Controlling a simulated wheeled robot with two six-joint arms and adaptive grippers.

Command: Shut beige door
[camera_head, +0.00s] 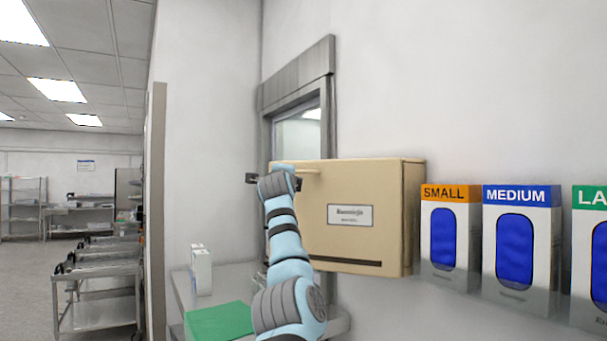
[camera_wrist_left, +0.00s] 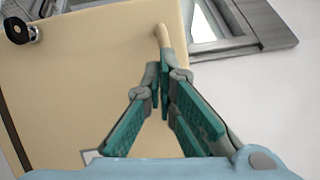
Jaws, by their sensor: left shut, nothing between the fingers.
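The beige door (camera_head: 340,240) is the broad, label-bearing face of a thick beige body standing out in front of a wall window. A pale bar handle (camera_head: 308,171) is at its top. My left arm reaches up in front of the door's left part, and its wrist hides the fingers in the head view. In the left wrist view, my left gripper (camera_wrist_left: 163,75) is shut and empty against the beige surface (camera_wrist_left: 90,85). Its tips are at the lower end of the handle (camera_wrist_left: 162,36); I cannot tell whether they touch it. My right gripper is not in view.
Glove boxes labelled SMALL (camera_head: 450,278) and MEDIUM (camera_head: 520,290) hang right of the door. The grey window frame (camera_head: 298,90) is behind it. A green item (camera_head: 215,322) and small white boxes (camera_head: 201,270) are below left. Metal carts (camera_head: 95,312) stand further left.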

